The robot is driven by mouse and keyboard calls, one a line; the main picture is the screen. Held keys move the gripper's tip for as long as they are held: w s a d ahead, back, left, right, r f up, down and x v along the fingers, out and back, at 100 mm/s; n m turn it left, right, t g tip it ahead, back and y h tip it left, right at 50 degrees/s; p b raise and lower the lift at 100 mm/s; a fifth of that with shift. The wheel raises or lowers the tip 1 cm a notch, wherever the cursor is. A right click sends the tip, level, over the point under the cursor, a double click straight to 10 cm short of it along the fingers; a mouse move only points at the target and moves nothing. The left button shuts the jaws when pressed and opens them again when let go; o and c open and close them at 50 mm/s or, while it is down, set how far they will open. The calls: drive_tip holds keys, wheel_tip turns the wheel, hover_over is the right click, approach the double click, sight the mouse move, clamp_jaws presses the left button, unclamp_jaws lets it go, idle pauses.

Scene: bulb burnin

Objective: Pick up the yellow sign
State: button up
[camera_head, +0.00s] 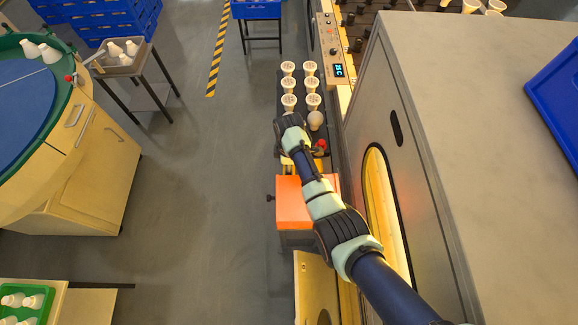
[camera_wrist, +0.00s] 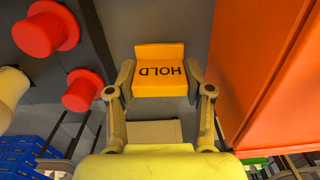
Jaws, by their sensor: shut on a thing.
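The yellow sign (camera_wrist: 160,58), an orange-yellow block with a raised back and the black word HOLD, is between the two fingers of my gripper (camera_wrist: 160,82) in the wrist view. The fingers press on its left and right sides, so my gripper is shut on it. HOLD reads upside down there. In the head view my wrist is over the narrow bench beside the oven, and it hides the fingers. I cannot make out the sign clearly in that view.
An orange box (camera_head: 290,203) stands close beside my arm; its orange side (camera_wrist: 265,70) fills the right of the wrist view. Red knobs (camera_wrist: 82,92) are at left. White cups (camera_head: 288,84) and a round bulb (camera_head: 315,119) stand beyond my wrist. The grey oven (camera_head: 400,128) is at right.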

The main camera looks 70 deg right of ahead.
wheel_tip(320, 180, up, 19)
drive_tip(key=p, duration=0.6)
